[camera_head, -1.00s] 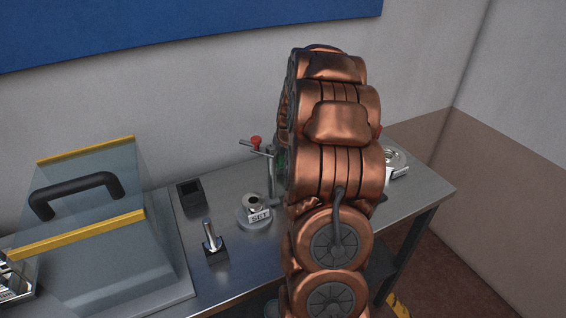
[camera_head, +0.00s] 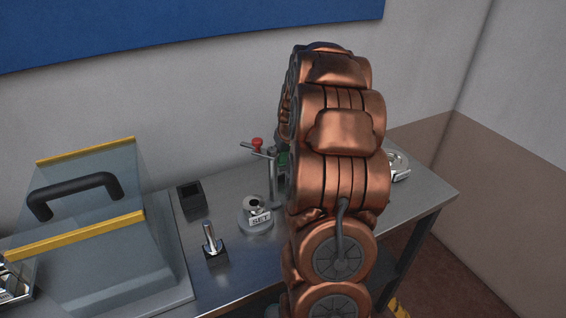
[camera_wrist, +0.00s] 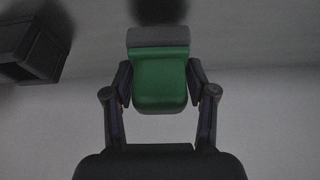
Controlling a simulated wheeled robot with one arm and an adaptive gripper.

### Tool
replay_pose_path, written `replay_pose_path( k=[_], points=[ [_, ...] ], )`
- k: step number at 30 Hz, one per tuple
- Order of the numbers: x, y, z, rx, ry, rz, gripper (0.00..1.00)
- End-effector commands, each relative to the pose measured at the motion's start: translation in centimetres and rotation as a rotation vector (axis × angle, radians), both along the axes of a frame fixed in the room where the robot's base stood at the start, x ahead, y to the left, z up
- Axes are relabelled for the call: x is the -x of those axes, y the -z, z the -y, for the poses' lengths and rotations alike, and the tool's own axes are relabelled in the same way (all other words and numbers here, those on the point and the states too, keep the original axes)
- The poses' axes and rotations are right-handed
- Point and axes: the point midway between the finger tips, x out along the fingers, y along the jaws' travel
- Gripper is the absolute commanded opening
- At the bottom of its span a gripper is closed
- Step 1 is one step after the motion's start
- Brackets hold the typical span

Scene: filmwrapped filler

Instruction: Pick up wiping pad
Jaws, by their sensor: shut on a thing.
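The wiping pad (camera_wrist: 160,82) is a green block with a grey strip along its far edge. In the wrist view it sits between the two fingers of my gripper (camera_wrist: 162,92), which is shut on it from both sides. A grey surface lies beyond the pad, and I cannot tell how far the pad is from it. In the head view my copper-coloured arm hides most of the gripper. A small bit of green (camera_head: 283,160) shows beside the arm's left edge.
A steel table (camera_head: 425,190) carries a round piece labelled SET (camera_head: 256,215), a post on a dark block (camera_head: 212,243), a small black box (camera_head: 190,195) and a red-knobbed stand (camera_head: 258,145). A clear hooded case with a black handle (camera_head: 75,190) fills the left. A dark object (camera_wrist: 35,45) shows in the wrist view.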

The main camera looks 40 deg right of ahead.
Motion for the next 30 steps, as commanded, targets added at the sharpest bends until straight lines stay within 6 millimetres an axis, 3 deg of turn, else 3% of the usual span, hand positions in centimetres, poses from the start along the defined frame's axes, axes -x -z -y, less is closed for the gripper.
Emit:
replay_pose_path(
  k=[4, 14, 30],
  points=[
    [0.0, -1.4, 0.0, 0.002, -0.001, 0.002, 0.22],
    [2.9, -1.4, -1.0, -0.001, 0.0, -0.001, 0.22],
    [11.4, -2.2, -3.7, 0.001, 0.001, 0.0, 0.22]
  ],
)
